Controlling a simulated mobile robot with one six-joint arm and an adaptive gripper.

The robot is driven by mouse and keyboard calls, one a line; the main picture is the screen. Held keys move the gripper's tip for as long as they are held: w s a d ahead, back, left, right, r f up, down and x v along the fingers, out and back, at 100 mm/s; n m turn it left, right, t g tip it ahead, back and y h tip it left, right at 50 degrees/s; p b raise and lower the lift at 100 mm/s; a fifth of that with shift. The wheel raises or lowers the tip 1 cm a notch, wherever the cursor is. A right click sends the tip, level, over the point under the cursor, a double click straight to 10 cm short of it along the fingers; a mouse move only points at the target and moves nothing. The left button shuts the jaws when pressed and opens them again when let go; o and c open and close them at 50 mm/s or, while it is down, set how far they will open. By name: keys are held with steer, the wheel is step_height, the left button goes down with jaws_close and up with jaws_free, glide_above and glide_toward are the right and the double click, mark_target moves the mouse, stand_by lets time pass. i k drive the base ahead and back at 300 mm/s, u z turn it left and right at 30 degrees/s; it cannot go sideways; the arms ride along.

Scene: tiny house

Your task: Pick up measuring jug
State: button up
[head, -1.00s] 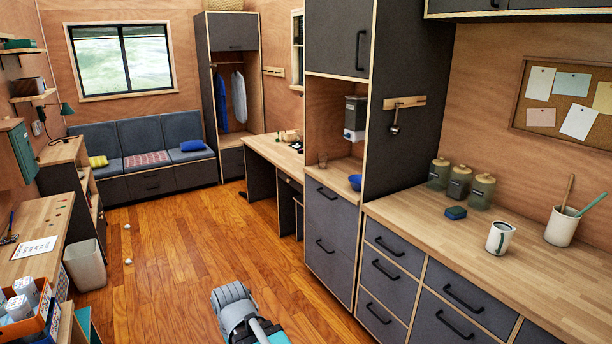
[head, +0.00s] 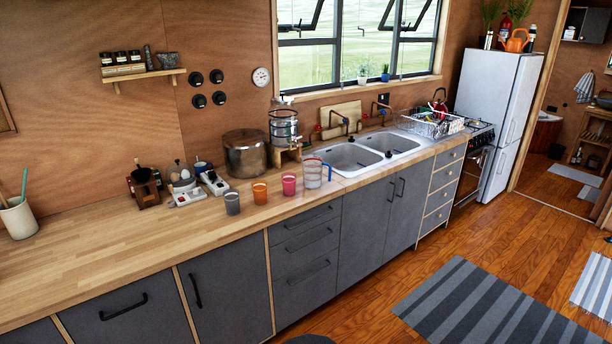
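A clear measuring jug (head: 313,174) with a blue handle and red markings stands upright on the wooden counter (head: 130,232), just left of the sink. It is at the right end of a row of cups: a grey cup (head: 232,203), an orange cup (head: 260,192) and a pink cup (head: 289,184). The pink cup is close beside the jug. My gripper is not in view.
The double sink (head: 352,156) and a dish rack (head: 432,122) lie right of the jug. A large brown pot (head: 245,153) and a glass dispenser (head: 284,127) stand behind the cups. Striped rugs (head: 480,305) lie on the open floor in front.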

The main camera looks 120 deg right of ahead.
mark_target(312, 166)
steer(key=z, duration=1.35)
steer(key=i, duration=0.1)
steer(key=z, duration=2.85)
steer(key=i, duration=1)
